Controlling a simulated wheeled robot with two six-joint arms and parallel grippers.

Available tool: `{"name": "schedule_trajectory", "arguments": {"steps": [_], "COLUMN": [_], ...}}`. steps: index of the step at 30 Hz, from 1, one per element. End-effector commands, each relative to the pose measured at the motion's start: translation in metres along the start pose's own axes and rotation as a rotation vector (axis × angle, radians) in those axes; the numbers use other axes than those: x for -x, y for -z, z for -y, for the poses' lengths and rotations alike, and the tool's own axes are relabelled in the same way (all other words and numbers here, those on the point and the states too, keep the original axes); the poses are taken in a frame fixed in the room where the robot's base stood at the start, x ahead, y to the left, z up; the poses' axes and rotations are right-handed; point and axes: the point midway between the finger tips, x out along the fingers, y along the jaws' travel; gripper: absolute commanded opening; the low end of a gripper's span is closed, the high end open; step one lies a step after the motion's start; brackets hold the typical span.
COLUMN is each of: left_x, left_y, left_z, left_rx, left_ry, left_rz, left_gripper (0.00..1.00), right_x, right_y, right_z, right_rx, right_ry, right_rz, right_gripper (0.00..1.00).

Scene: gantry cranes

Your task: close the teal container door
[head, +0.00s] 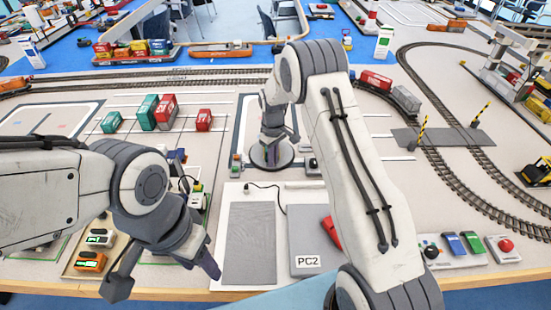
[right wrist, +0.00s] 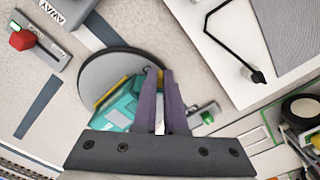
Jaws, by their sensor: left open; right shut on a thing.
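The teal container (right wrist: 122,105) sits on a round grey turntable in the right wrist view (right wrist: 100,75), with yellow along its edge. My right gripper (right wrist: 159,75) is over the turntable, its two fingers close together at the container's teal edge. It is shut on what appears to be the container door, mostly hidden between the tips. In the head view my right gripper (head: 272,150) is over the turntable and the container is hidden behind it. My left gripper (head: 163,270) is open and empty near the table's front edge, apart from the container.
Red and teal containers (head: 147,113) stand left of the turntable. A grey plate (head: 249,243) and a PC2 box (head: 306,262) lie in front. Button panels (head: 502,248) are at the right front. Curved rail tracks (head: 440,150) run on the right.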

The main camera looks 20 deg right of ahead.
Motion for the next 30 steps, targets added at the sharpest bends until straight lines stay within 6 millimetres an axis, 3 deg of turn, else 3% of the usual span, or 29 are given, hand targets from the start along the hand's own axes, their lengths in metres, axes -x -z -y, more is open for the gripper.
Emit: {"name": "schedule_trajectory", "arguments": {"steps": [15, 30], "left_x": [0.004, 0.005], "left_y": [0.000, 0.000], "left_z": [0.000, 0.000], "left_rx": [0.000, 0.000], "left_ry": [0.000, 0.000], "left_rz": [0.000, 0.000], "left_gripper": [0.50, 0.50], "right_x": [0.001, 0.001], "right_y": [0.017, 0.024], "right_z": [0.002, 0.001], "right_rx": [-0.451, -0.648], "right_ry": [-0.001, -0.001], "right_rz": [-0.005, -0.004], "right_gripper": [0.00, 0.00]}}
